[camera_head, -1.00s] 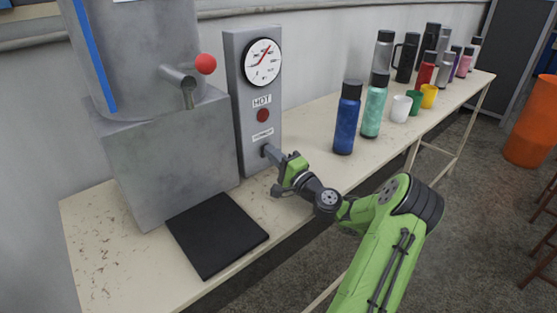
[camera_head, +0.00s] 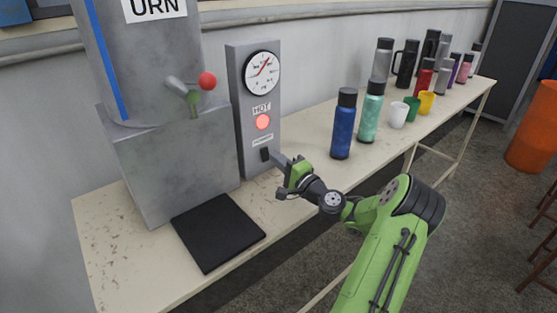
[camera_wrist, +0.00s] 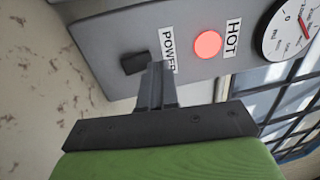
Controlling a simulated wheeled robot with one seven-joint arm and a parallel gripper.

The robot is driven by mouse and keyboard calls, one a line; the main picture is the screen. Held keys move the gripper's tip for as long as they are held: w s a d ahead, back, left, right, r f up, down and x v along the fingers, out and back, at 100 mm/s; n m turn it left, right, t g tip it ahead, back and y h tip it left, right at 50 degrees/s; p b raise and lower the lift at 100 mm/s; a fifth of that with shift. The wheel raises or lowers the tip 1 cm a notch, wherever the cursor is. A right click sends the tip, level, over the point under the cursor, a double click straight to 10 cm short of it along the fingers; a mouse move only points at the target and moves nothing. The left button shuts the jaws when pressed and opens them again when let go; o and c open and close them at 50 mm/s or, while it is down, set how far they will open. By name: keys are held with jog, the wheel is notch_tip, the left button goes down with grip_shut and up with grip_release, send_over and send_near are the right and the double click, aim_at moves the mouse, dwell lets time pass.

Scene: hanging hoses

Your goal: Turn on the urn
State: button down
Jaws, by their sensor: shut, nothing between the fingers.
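The urn (camera_head: 155,75) is a grey metal tank with a red-knobbed tap (camera_head: 207,81), standing on a grey block at the left. Its control panel (camera_head: 245,110) carries a round gauge (camera_head: 262,73), a HOT lamp (camera_head: 263,122) that glows bright red, and a black power switch (camera_head: 265,154) low down. In the wrist view the switch (camera_wrist: 134,62) sits beside the POWER label, left of the fingertips. My gripper (camera_head: 274,155) is shut and empty, its tips just right of the switch. I cannot tell whether they touch it.
A black mat (camera_head: 218,232) lies on the table (camera_head: 120,260) before the urn. Blue (camera_head: 343,125) and teal (camera_head: 370,112) bottles stand right of my gripper, with cups and more bottles behind. The table's front edge runs below my arm.

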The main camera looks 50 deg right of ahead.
jog(key=s+a+r, duration=0.1)
jog(key=s+r, duration=0.1)
jog(key=s, duration=0.8)
jog(key=shift+p, duration=0.4)
